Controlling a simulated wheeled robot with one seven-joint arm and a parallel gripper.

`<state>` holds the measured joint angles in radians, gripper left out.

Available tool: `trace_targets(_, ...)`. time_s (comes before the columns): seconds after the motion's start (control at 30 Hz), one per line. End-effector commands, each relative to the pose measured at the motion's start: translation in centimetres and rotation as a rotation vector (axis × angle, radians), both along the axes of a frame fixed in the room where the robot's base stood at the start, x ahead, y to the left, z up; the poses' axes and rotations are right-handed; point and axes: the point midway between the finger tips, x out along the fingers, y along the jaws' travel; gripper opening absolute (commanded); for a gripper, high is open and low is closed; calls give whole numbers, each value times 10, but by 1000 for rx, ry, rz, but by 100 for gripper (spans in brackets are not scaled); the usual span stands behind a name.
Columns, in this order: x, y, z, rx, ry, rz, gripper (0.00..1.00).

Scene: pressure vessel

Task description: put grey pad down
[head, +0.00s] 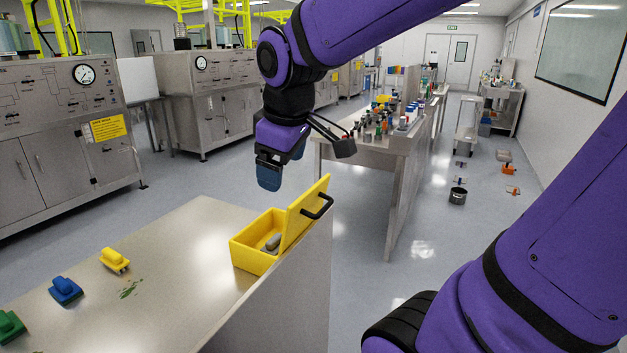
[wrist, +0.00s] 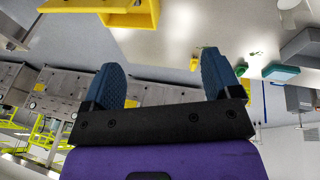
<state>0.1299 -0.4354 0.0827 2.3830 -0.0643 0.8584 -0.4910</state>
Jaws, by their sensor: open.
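A grey piece (head: 273,242), which looks like the grey pad, lies inside the open yellow box (head: 252,262) on the steel table. The box walls hide part of it.
The box's yellow lid (head: 303,215) stands raised at its right, with a black handle. Yellow (head: 115,260), blue (head: 66,290) and green (head: 10,327) handled pads sit on the table (head: 190,240) to the left. Green marks (head: 130,289) lie near them. Table space between pads and box is clear.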

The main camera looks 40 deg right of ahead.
Motion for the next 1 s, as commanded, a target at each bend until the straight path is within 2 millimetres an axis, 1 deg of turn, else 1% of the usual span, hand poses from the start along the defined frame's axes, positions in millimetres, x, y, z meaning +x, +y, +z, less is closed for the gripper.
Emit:
trace_targets(0.03,-16,4,5,29,-31,-51,84)
trace_targets(0.2,-61,14,9,150,-103,-242,84)
trace_targets(0.3,-80,18,9,212,-129,-326,84)
trace_targets(0.4,-92,20,8,255,-145,-381,84)
trace_targets(0.57,-100,21,6,284,-152,-418,84)
trace_targets(1.0,-99,21,6,283,-151,-419,84)
